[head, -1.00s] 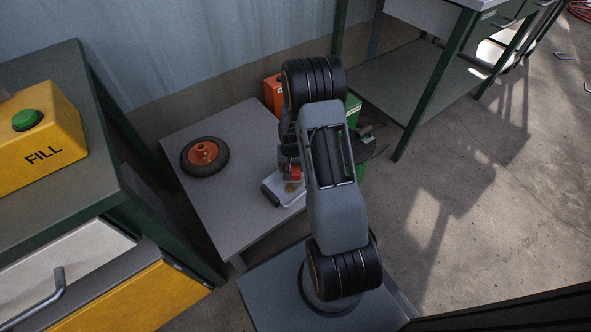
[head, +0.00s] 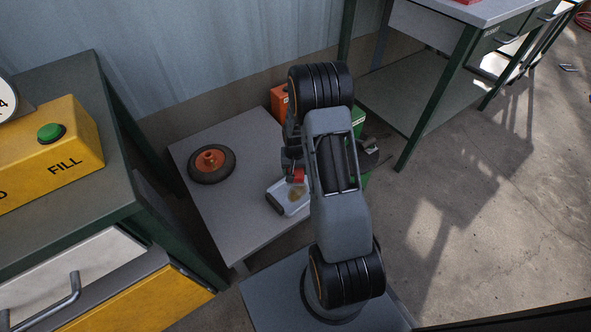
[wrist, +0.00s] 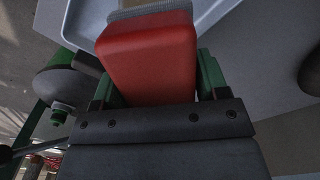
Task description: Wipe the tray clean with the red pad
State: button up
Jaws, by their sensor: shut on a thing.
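The red pad (wrist: 150,60) fills the middle of the wrist view, with a grey layer at its far end. My gripper (wrist: 152,85) is shut on it, with green fingers on either side. In the head view the pad (head: 297,176) shows small and red beside my arm. The light tray (head: 288,208) lies on the low grey table, partly hidden by my arm. A brownish stain (head: 296,194) shows on the tray near the pad. The tray's rim (wrist: 212,18) also shows in the wrist view. I cannot tell whether the pad touches the tray.
A wheel with an orange hub (head: 211,162) lies on the low table (head: 225,215), left of the tray. An orange box (head: 279,101) stands behind my arm. A yellow FILL box with a green button (head: 50,132) sits on the left bench. Table space between wheel and tray is clear.

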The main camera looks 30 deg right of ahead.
jog(key=shift+r+p, duration=0.6)
jog(key=shift+r, duration=0.6)
jog(key=shift+r+p, duration=1.25)
jog(key=shift+r, duration=0.3)
